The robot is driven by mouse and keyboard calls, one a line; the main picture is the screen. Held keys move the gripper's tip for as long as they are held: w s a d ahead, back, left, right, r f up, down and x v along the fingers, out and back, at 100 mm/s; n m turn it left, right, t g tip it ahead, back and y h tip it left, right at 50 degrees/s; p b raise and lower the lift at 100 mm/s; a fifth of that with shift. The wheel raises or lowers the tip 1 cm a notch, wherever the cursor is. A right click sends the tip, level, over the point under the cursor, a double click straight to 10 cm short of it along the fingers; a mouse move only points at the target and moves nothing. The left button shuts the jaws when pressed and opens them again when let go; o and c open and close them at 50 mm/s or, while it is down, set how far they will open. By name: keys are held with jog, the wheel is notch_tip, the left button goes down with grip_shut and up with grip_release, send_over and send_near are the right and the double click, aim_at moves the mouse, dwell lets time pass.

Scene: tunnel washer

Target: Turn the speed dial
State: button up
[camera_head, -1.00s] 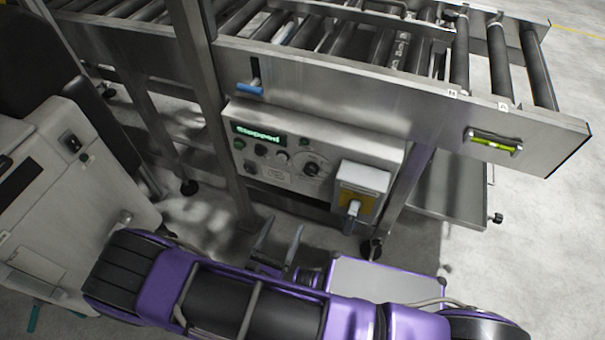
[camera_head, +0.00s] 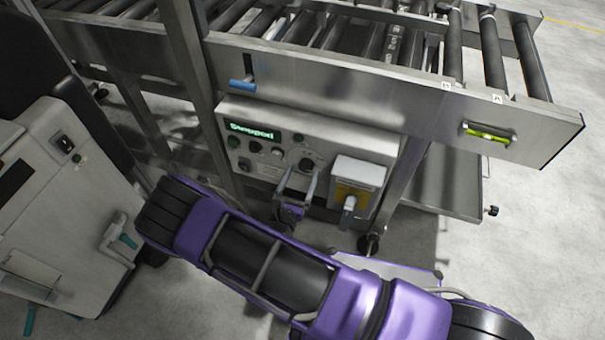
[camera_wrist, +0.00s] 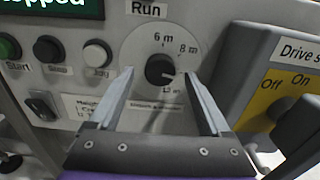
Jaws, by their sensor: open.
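The speed dial is a black knob (camera_wrist: 160,70) on a round white scale in the wrist view, with marks such as "6 m" and "8 m" around it. It also shows on the control panel in the head view (camera_head: 307,164). My gripper (camera_wrist: 165,82) is open, its two fingers pointing at the panel, one on each side of the dial. In the head view my gripper (camera_head: 299,178) is just in front of the panel. I cannot tell whether the fingers touch the dial or its plate.
Start, Stop and Jog buttons (camera_wrist: 97,53) sit left of the dial. A yellow-faced drive switch box (camera_wrist: 270,85) stands out close on the right. The green display (camera_head: 252,131) reads "Stopped". The roller conveyor frame (camera_head: 380,90) overhangs the panel.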

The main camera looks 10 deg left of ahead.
jog(key=shift+w, duration=0.5)
grip_shut()
jog(key=m, duration=0.5)
jog(key=shift+m, duration=2.5)
